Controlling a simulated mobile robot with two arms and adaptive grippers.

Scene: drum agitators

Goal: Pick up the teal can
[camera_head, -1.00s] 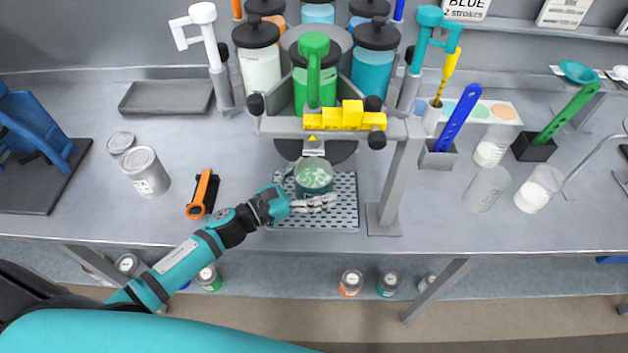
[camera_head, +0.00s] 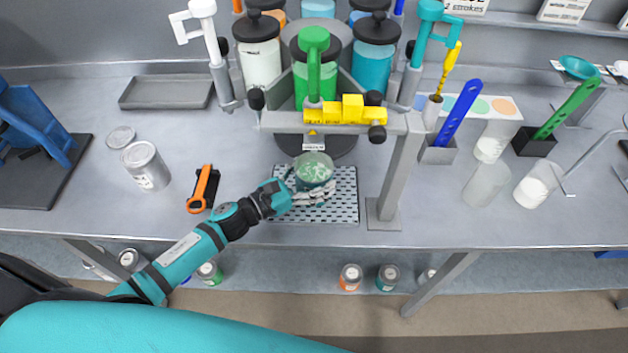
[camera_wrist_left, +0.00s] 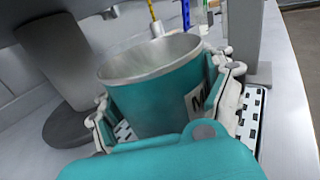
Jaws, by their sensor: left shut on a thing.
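I cannot tell whether the can's bottom touches the grate. My right gripper is not in view.
The dispenser's yellow-blocked crossbar (camera_head: 345,112) and grey post (camera_head: 396,175) stand close behind and right of the can. Clear cups (camera_head: 486,184) stand right. The bench front is mostly clear.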

